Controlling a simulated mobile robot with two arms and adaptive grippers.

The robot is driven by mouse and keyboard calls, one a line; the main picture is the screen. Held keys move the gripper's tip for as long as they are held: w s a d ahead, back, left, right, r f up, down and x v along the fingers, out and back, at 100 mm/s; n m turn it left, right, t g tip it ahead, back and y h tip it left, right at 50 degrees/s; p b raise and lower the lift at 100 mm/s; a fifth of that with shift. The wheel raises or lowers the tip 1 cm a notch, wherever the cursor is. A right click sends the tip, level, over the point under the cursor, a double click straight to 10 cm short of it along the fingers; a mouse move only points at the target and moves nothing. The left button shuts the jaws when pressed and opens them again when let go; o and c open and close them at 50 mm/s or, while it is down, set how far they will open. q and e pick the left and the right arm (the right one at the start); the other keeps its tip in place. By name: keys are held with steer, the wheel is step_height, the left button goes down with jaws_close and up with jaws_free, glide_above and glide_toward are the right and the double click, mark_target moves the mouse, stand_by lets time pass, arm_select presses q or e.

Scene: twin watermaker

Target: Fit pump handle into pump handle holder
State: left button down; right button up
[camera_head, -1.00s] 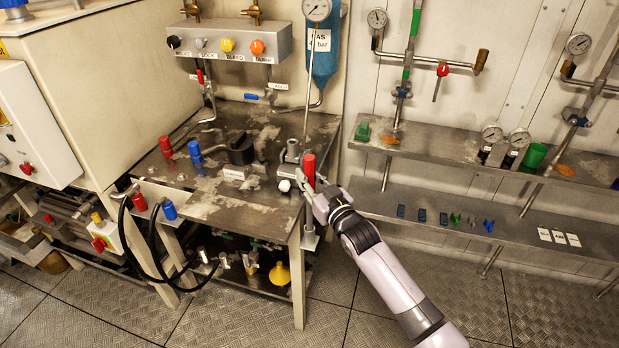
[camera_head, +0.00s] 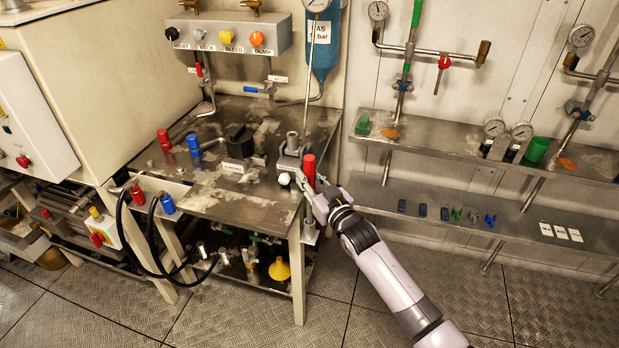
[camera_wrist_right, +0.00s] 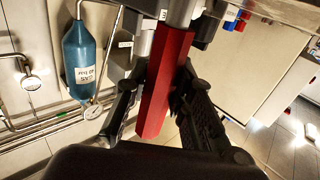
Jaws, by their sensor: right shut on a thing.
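The pump handle has a red grip (camera_head: 309,168), upright at the front right corner of the metal work table. My right gripper (camera_head: 311,187) is shut around the lower part of this grip. In the right wrist view the red six-sided grip (camera_wrist_right: 166,85) stands between the two dark fingers, with a metal rod (camera_wrist_right: 180,12) at its far end. A vertical metal piece (camera_head: 309,232) shows below the gripper beside the table leg; I cannot tell whether it is the rod or the holder. The gripper hides where they would meet. My left gripper is out of view.
A grey metal block (camera_head: 290,160) with a white knob stands on the table (camera_head: 260,205) just left of the handle. A thin vertical pipe (camera_head: 309,75) rises behind. Wall shelves (camera_head: 450,137) with gauges and small parts are to the right.

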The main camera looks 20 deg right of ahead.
steer(key=shift+f+b, duration=0.6)
steer(key=shift+f, duration=0.35)
steer(key=o, duration=0.9)
steer(key=shift+o, duration=0.8)
steer(key=shift+f, duration=0.15)
steer(key=s+d, duration=0.2)
steer(key=s, duration=1)
steer(key=shift+d, duration=0.15)
steer(key=shift+w, duration=0.1)
